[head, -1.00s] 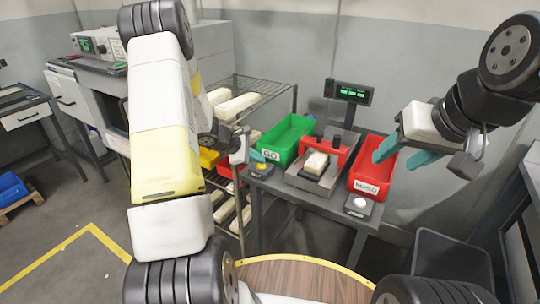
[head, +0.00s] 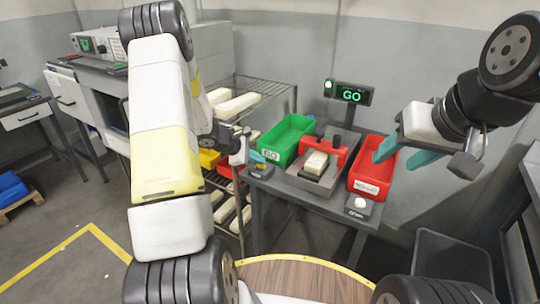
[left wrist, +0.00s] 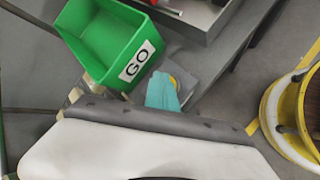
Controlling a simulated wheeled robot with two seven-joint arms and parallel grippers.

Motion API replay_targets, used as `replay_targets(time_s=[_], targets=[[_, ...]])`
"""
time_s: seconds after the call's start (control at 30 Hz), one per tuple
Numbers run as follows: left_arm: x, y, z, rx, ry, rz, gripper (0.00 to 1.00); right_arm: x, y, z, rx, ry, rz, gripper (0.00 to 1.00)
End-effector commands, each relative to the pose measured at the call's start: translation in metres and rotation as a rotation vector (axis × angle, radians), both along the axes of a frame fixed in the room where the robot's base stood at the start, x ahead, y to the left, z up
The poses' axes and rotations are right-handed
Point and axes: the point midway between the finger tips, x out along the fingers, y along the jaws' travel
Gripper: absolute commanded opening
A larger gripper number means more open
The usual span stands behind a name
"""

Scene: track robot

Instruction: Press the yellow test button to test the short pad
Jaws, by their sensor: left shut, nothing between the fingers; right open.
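The yellow test button (head: 261,167) sits on a small dark box at the left front corner of the bench. My left gripper (head: 257,157) is shut and empty, its teal fingertips right at the button. In the left wrist view the teal fingers (left wrist: 162,92) partly hide the yellow button (left wrist: 174,80); I cannot tell whether they touch it. A short cream pad (head: 316,162) lies in the grey test fixture (head: 305,182) with the red clamp. The display (head: 351,95) reads GO in green, and a green lamp (head: 328,86) glows. My right gripper (head: 405,150) is open and empty.
A green GO bin (head: 284,150) stands left of the fixture, a red NO-GO bin (head: 371,187) right of it. A box with a white button (head: 360,204) is at the front right. A wire rack (head: 240,87) with pads stands left, behind my left arm.

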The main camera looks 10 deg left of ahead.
Motion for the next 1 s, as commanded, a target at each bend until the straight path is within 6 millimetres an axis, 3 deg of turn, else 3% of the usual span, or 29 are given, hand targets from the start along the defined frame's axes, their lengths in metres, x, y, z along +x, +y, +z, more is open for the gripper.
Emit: replay_targets(time_s=[0.27,0.63,1.0], targets=[[0.0,0.0,0.013,0.001,-0.001,-0.001,0.0,0.0,0.0,0.0,0.0,0.0,0.0,0.51],[0.0,0.0,0.017,0.0,-0.001,0.001,0.0,0.0,0.0,0.0,0.0,0.0,0.0,0.51],[0.0,0.0,0.052,0.0,-0.003,-0.002,0.0,0.0,0.0,0.0,0.0,0.0,0.0,0.51]])
